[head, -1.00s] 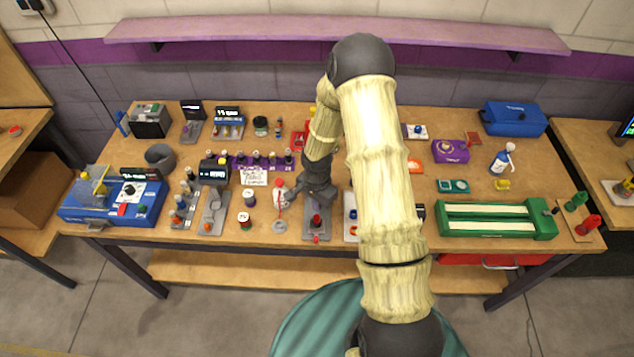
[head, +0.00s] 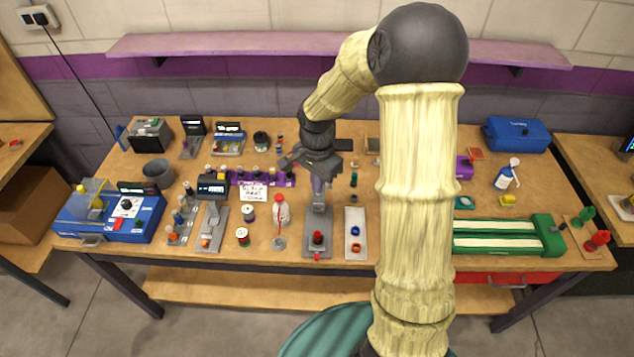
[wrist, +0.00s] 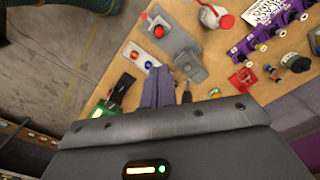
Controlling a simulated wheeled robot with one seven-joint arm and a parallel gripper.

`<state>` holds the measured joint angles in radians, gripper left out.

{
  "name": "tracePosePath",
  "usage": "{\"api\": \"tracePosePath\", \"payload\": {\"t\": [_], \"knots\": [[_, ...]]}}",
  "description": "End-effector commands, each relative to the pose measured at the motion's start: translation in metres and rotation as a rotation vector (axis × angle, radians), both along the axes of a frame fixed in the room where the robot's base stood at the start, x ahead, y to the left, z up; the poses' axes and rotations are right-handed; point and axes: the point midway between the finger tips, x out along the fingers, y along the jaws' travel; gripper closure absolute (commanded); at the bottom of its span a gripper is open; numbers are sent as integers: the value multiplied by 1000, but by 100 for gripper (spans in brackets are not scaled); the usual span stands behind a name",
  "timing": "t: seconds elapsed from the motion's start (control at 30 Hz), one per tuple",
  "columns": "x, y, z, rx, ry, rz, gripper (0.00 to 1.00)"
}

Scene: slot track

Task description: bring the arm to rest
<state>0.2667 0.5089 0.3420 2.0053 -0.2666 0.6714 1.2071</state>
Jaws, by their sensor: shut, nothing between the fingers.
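My gripper (head: 318,188) is raised above the middle of the workbench (head: 340,276), over the grey plate with a red knob (head: 317,237). Its purple-grey fingers are together with nothing between them; they also show in the wrist view (wrist: 158,84). My arm is bent, its elbow high at the right of centre in the head view. It hides part of the bench behind it.
A white plate with blue and red rings (head: 355,226), a clear red-capped bottle (head: 281,210) and several small parts stand near the gripper. The green slotted track (head: 495,237) is at right, a blue machine (head: 110,215) at left. A purple shelf (head: 220,46) runs along the wall.

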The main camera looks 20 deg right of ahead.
Motion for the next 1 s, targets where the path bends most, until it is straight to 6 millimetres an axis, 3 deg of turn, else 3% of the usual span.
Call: {"api": "tracePosePath", "payload": {"t": [0.67,0.83,1.0], "knots": [[-2,2,7,-1,-3,19,100],[-22,2,15,-13,-28,155,100],[-59,5,28,-36,-79,406,100]]}}
